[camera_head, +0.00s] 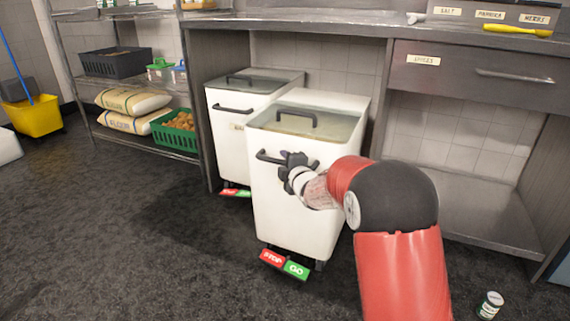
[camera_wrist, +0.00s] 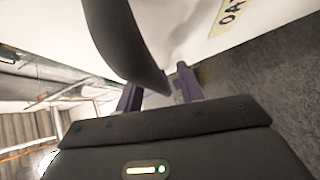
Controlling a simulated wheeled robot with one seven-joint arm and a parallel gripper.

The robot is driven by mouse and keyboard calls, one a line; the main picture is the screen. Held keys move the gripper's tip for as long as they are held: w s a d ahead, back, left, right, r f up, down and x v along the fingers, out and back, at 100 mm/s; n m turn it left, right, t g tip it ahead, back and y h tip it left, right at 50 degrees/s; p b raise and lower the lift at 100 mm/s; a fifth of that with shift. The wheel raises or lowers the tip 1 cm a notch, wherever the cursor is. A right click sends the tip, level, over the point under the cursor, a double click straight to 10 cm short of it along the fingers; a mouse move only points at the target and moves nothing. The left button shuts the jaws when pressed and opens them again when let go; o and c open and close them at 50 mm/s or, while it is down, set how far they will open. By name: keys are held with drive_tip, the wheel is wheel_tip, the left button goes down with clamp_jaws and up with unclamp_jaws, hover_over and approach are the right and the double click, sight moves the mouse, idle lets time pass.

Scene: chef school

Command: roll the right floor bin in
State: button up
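The right floor bin (camera_head: 291,222) is a white box with a clear lid, a dark front handle (camera_head: 268,157) and a red STOP and green GO pedal (camera_head: 284,264) at its foot. It stands forward of the counter front, slightly angled. My gripper (camera_head: 293,164) is at the front handle. In the wrist view the dark curved handle (camera_wrist: 125,40) comes down between my two fingers (camera_wrist: 158,90), which stand apart with a narrow gap on the right. A label reading "OAT" shows on the bin's front in the wrist view; my arm hides it in the head view.
The left floor bin (camera_head: 228,127) stands under the counter, close beside the right one. An open shelf bay (camera_head: 470,195) is to the right. A small can (camera_head: 490,304) is on the floor at lower right. Shelves with sacks (camera_head: 133,102) are at left.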

drive_tip(key=shift+c, duration=0.4)
clamp_jaws()
